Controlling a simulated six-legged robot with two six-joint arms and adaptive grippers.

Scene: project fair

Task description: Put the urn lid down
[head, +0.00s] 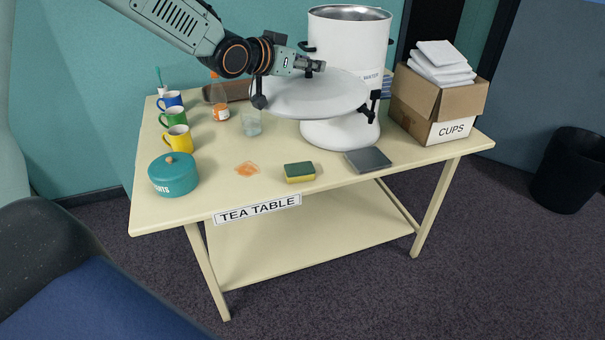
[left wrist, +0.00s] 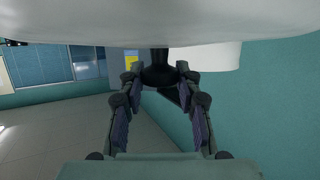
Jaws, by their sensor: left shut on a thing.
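The urn lid (head: 315,95) is a wide pale disc with black side clips, held in the air in front of the white urn (head: 350,40). The urn stands on the tea table (head: 215,170), and its top is open. My left gripper (head: 318,66) is at the lid's upper side and shut on it. In the left wrist view the gripper (left wrist: 160,85) has its fingers closed around a black knob (left wrist: 158,68), with the pale lid (left wrist: 160,25) filling the top. My right gripper is not in view.
A cups box (head: 440,105) stands right. Mugs (head: 178,138), a teal tin (head: 173,174), a bottle (head: 218,100) and a glass (head: 251,122) stand left.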

